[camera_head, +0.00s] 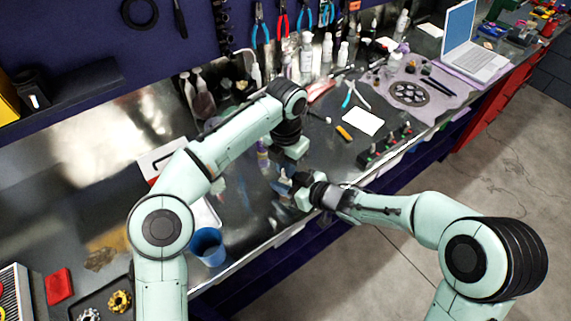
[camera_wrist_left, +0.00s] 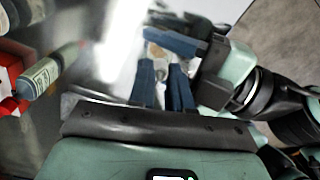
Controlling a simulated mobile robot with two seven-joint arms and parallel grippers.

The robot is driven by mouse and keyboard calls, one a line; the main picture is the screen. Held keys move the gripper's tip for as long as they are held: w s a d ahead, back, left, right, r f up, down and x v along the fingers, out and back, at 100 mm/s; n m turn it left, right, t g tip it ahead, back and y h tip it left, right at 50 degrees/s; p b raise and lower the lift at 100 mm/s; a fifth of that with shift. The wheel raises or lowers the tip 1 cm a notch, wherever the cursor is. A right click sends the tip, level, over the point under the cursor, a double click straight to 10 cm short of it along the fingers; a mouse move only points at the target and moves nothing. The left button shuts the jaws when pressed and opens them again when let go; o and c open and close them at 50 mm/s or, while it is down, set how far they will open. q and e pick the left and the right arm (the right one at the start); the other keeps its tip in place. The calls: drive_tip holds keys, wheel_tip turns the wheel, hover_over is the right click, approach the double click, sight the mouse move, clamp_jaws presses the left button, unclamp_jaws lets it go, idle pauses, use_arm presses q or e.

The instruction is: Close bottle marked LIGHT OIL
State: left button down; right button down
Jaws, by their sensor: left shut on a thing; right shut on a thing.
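My left gripper (camera_head: 284,178) reaches down over the bench from the left. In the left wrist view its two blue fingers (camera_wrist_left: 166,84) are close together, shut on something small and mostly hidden. My right gripper (camera_head: 294,187) comes in from the right, right beside the left one. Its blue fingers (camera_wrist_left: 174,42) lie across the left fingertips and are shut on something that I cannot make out. A pale bit shows between the two sets of fingers. No LIGHT OIL lettering is readable, and I cannot tell which gripper has the bottle and which the cap.
Two labelled bottles, one grey-green (camera_wrist_left: 48,72), lie left of my fingers in the wrist view, near a red item. A blue cup (camera_head: 207,246) stands near the front edge. Several bottles (camera_head: 306,58), a white card (camera_head: 362,121) and a laptop (camera_head: 474,42) are farther right.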

use_arm(q)
drive_tip(key=c, duration=1.1)
unclamp_jaws()
drive_tip(key=shift+o, duration=0.2)
wheel_tip(320, 180, up, 4)
drive_tip(key=shift+d+f, duration=0.1)
drive_tip(key=shift+r, duration=0.4)
drive_tip(key=shift+c, duration=0.3)
